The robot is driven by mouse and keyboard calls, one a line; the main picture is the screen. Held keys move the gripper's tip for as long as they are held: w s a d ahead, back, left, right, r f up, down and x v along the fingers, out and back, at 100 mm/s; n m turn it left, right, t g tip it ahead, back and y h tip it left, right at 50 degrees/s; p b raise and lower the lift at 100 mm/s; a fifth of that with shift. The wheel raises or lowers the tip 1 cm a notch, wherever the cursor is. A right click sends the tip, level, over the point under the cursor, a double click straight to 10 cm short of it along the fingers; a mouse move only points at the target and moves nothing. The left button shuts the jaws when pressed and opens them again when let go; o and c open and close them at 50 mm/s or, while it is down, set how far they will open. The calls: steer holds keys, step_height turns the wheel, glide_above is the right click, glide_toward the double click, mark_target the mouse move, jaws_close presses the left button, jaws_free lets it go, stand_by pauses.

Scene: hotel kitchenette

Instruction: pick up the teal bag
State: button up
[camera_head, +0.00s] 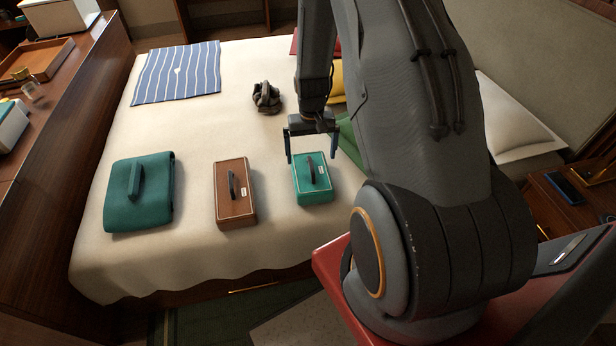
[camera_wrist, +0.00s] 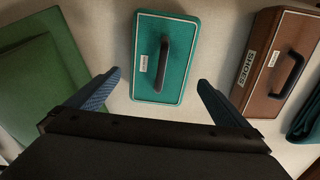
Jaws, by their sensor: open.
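A dark teal soft bag (camera_head: 139,193) with a handle on top lies on the bed at the left front; its edge shows at the right of the wrist view (camera_wrist: 307,120). A brighter teal box (camera_head: 312,180) with a dark handle and a white label sits at the right front. It also shows in the wrist view (camera_wrist: 178,80). My gripper (camera_head: 312,156) is open and empty, with its fingers pointing down just behind the teal box. In the wrist view my gripper's fingertips (camera_wrist: 159,79) lie on either side of the box's near end, apart from it.
A brown box (camera_head: 234,205) labelled "SHOES" stands between the teal bag and teal box. A dark crumpled item (camera_head: 266,98) and a striped blue cloth (camera_head: 178,72) lie farther back. A green item (camera_wrist: 45,75) lies beside the teal box. The bed's middle is clear.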

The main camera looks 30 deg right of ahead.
mark_target(311, 164)
steer(key=f, duration=0.1)
steer(key=f+p, duration=0.1)
steer(key=f, duration=0.1)
steer(key=shift+s+a+f+p, duration=0.2)
steer(key=shift+s+f+p, duration=0.1)
steer(key=shift+p, duration=0.05)
steer(key=shift+w+f, duration=0.1)
steer(key=shift+f, duration=0.65)
steer(key=c, duration=1.5)
steer(key=shift+c, duration=0.2)
